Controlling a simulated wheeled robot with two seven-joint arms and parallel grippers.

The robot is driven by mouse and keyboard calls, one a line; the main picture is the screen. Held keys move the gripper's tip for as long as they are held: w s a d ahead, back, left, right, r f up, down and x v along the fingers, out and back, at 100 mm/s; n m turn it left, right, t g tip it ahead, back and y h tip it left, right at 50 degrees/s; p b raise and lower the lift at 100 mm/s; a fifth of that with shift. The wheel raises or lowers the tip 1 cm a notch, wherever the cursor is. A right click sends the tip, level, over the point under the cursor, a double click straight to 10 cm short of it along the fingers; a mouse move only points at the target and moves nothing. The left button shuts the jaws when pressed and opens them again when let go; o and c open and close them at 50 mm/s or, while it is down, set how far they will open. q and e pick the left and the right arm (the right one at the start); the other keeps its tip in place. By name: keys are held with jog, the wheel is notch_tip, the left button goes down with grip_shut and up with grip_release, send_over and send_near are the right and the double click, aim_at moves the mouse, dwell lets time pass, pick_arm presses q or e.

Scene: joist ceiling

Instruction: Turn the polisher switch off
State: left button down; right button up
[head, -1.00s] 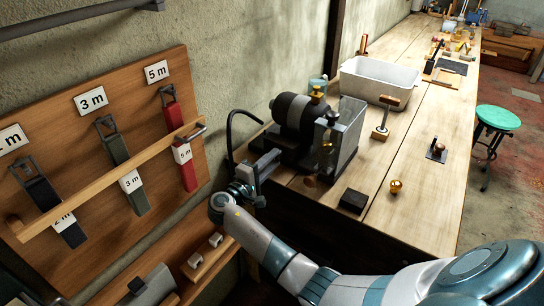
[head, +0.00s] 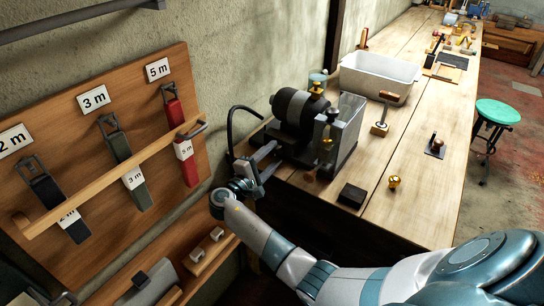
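The polisher (head: 298,108), a dark motor body with brass fittings and a clear guard (head: 347,125), stands on the near left end of the wooden workbench. I cannot make out its switch clearly. My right arm reaches in from the bottom right, and my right gripper (head: 266,165) is at the bench's left end, beside the polisher's near left base. Its fingers point toward the polisher; whether they touch it or are open or shut I cannot tell. My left gripper is not in view.
A white tub (head: 378,76) stands behind the polisher. A dark block (head: 352,196), a brass knob (head: 394,182) and a wooden-handled tool (head: 382,122) lie on the bench (head: 425,200). A strap board (head: 85,150) hangs at left. A green stool (head: 497,111) stands at right.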

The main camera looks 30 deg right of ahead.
dwell(0.3)
jog(key=shift+s+a+f+b, duration=0.1)
jog(key=shift+s+a+b, duration=0.15)
jog(key=shift+a, duration=0.3)
jog(key=b+v, duration=0.5)
jog(key=v, duration=1.1)
jog(key=shift+a, duration=0.1)
